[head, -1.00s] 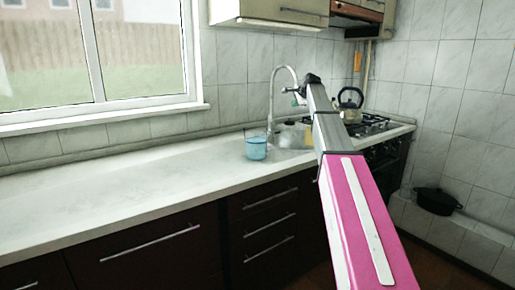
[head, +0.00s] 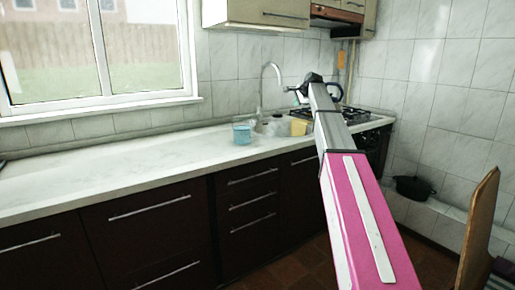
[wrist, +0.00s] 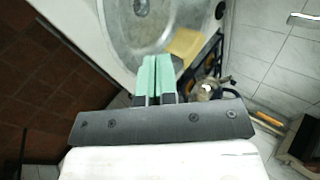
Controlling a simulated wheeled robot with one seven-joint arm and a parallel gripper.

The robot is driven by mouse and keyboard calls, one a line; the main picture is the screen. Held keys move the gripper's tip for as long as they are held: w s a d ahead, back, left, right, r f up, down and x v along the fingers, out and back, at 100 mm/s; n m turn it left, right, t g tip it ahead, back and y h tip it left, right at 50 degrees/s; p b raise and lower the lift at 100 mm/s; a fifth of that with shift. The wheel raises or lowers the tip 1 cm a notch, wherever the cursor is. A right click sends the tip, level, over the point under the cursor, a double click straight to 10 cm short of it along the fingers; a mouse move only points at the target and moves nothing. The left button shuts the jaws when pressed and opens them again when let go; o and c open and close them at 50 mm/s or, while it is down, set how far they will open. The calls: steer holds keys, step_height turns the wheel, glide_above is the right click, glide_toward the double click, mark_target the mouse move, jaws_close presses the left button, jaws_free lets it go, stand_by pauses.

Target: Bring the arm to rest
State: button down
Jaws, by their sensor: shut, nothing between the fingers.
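My arm (head: 352,205), with a pink link and a grey end section, reaches from the lower right of the head view toward the sink side of the counter. My gripper (head: 297,95) is small and partly hidden at the arm's far end. In the wrist view my gripper (wrist: 156,76) shows two green fingertips side by side, shut with nothing between them. The fingers appear in front of the round metal sink (wrist: 150,30) and beside a yellow block (wrist: 185,45). I cannot tell their height above the counter.
A light blue pot (head: 242,134) stands on the white counter (head: 120,170), left of the sink. A gas stove (head: 362,115) is at the right end. A black pot (head: 413,187) sits on the tiled ledge. A wooden chair back (head: 478,230) stands at the right edge.

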steer(key=s+a+f+n+g+h, duration=0.1)
steer(key=s+f+n, duration=0.1)
steer(key=s+f, duration=0.7)
steer(key=s+f+n+g, duration=0.2)
steer(key=s+f, duration=0.3)
steer(key=f, duration=0.7)
steer(key=s+a+f+n+g+h, duration=0.1)
steer(key=s+f+n, duration=0.1)
steer(key=s+f, duration=0.7)
steer(key=s+f+n+g+h, duration=0.1)
steer(key=s+f+n+g, duration=0.1)
steer(key=s+f, duration=0.8)
steer(key=s+f+n+g+h, duration=0.1)
steer(key=s+f+n, duration=0.4)
steer(key=s+f, duration=0.6)
steer(key=s+g, duration=0.1)
steer(key=s, duration=0.6)
steer(key=shift+s+n+g, duration=0.25)
steer(key=shift+n+g, duration=0.05)
steer(key=shift+d, duration=0.1)
